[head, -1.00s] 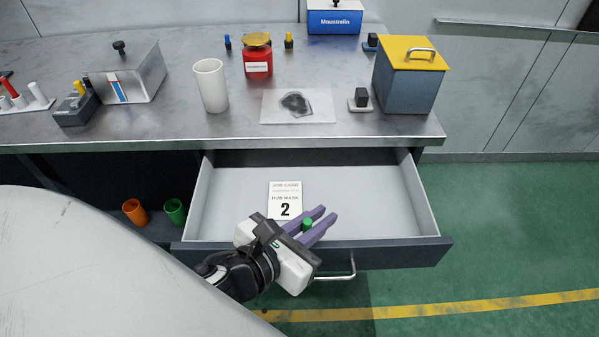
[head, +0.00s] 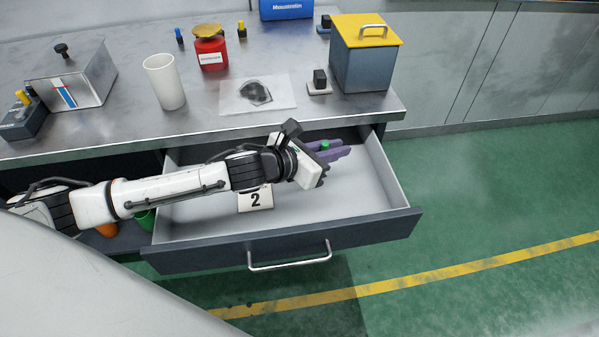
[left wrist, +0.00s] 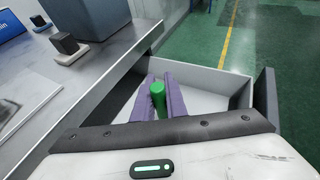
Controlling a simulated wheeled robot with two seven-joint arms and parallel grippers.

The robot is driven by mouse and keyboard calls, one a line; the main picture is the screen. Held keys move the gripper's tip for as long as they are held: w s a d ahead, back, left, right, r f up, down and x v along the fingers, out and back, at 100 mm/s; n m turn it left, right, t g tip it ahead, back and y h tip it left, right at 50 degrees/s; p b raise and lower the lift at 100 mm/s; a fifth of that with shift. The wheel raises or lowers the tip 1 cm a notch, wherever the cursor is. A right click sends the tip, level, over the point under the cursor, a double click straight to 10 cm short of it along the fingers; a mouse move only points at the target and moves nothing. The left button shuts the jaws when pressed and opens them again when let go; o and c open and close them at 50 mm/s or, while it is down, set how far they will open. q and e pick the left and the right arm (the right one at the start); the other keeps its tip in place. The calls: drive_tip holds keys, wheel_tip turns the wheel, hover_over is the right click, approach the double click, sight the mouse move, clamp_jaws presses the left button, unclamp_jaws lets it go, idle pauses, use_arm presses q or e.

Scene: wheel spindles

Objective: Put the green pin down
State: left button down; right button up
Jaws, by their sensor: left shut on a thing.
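The green pin (head: 325,146) is held between the purple fingers of my left gripper (head: 331,152), over the back right part of the open drawer (head: 374,239). In the left wrist view the green pin (left wrist: 158,98) stands between the two purple fingers (left wrist: 163,100), which are shut on it. The pin's lower end is hidden by the fingers. A white card marked 2 (head: 256,199) lies in the drawer, partly covered by my left arm. My right gripper is not in view.
On the bench above the drawer stand a white cup (head: 166,84), a red jar (head: 211,52), a clear sheet with a dark patch (head: 283,97) and a blue box with a yellow lid (head: 362,65). The bench edge overhangs the drawer's back. The drawer's right side is clear.

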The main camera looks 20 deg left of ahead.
use_arm(q)
wheel_tip(320, 180, down, 8)
drive_tip(key=shift+f+b, duration=0.1)
drive_tip(key=shift+b, duration=0.45)
drive_tip(key=c, duration=1.8)
unclamp_jaws()
drive_tip(key=shift+f, duration=0.15)
drive_tip(key=v, duration=1.2)
drive_tip(key=shift+r, duration=0.2)
